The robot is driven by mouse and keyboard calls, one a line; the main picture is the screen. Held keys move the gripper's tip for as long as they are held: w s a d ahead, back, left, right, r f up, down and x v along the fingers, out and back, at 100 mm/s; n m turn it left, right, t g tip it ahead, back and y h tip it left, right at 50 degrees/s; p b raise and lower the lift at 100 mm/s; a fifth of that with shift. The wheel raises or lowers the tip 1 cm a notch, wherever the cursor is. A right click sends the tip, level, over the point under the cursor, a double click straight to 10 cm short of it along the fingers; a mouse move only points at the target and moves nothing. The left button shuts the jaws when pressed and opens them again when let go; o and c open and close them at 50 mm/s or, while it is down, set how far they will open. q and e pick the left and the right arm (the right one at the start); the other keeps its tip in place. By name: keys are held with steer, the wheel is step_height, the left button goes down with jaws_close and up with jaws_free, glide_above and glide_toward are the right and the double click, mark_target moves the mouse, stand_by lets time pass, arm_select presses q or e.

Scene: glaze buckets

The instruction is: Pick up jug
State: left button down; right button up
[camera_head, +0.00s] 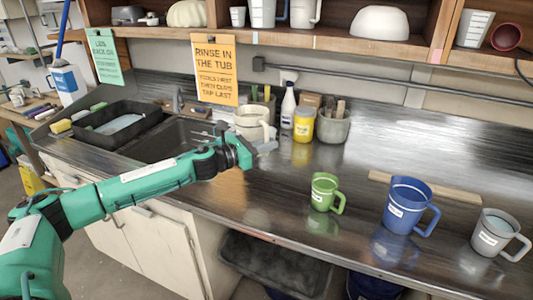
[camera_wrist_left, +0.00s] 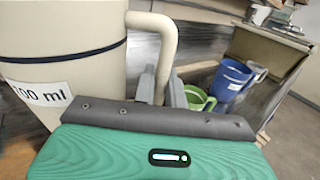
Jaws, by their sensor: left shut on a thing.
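A cream jug (camera_head: 250,121) is at the right end of the sink, partly behind my left gripper (camera_head: 264,146). In the left wrist view the cream jug (camera_wrist_left: 62,58) fills the left side, with a dark band and a label ending in "00 ml". Its handle (camera_wrist_left: 168,38) comes down between the fingers of my left gripper (camera_wrist_left: 162,85), which is shut on it. I cannot tell whether the jug's base touches the counter. A green jug (camera_head: 322,190), a blue jug (camera_head: 405,203) and a grey jug (camera_head: 490,233) stand on the counter to the right. My right gripper is not in view.
A black tray (camera_head: 90,128) sits left of the sink. A white bottle (camera_head: 288,108), a yellow container (camera_head: 303,126) and a grey pot (camera_head: 333,128) stand close right of the cream jug. A wooden strip (camera_head: 455,193) lies behind the coloured jugs. Shelves hang above; the middle counter is clear.

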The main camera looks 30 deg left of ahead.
mark_target(267, 131)
arm_select(q)
steer(key=shift+r, duration=2.1)
steer(key=shift+p, duration=0.35)
